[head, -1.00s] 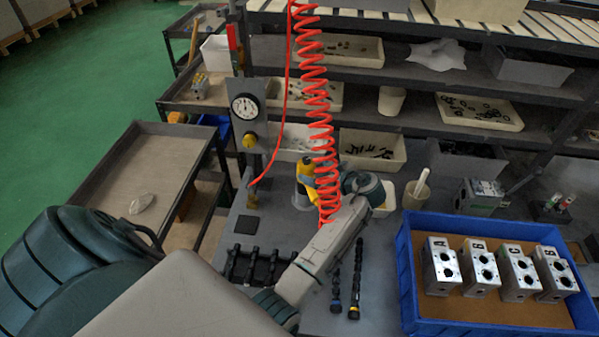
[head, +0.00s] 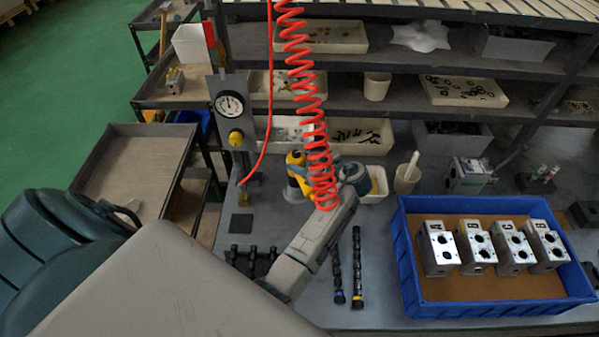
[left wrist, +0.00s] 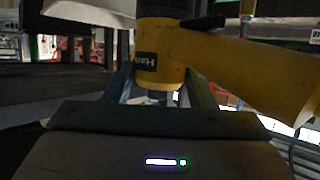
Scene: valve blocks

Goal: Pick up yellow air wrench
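The yellow air wrench (head: 295,168) stands at the back left of the grey workbench, below the red coiled hose, which partly covers it. In the left wrist view its yellow body (left wrist: 160,68) is large and close, with a dark label, and a yellow part reaches off to the right. My left gripper (left wrist: 160,90) has one finger on each side of the body. I cannot tell whether both fingers press on it. In the head view my left forearm and wrist reach the wrench, and the fingertips are hidden. My right gripper is not in view.
The red coiled hose (head: 305,85) hangs close to my left wrist. A gauge post (head: 232,110) stands to the left. A blue crate (head: 408,275) holds several metal valve blocks. Black rods (head: 357,265) lie beside my forearm. A beige cup with a pestle (head: 405,180) stands right of the wrench.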

